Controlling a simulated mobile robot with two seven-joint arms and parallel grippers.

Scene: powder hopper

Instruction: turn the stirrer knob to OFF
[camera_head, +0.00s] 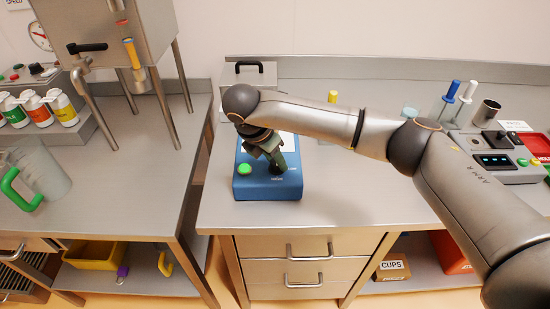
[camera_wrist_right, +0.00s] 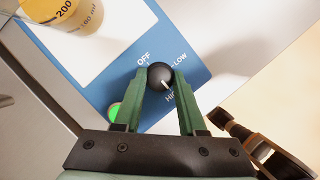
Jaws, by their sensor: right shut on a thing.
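The blue stirrer box (camera_head: 267,188) stands on the right-hand counter in the head view, and its blue top shows in the wrist view (camera_wrist_right: 110,60). Its black round knob (camera_wrist_right: 160,75) sits between the green fingers of my right gripper (camera_wrist_right: 160,79), which is shut on it. The knob's white mark points down and slightly right, towards a label starting "HI" that is partly hidden. "OFF" is up and left of the knob, "LOW" to its right. In the head view my right gripper (camera_head: 275,165) reaches down onto the box. My left gripper is not in view.
Behind the box is a grey case with a black handle (camera_head: 248,66). The counter right of the box (camera_head: 350,190) is clear.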

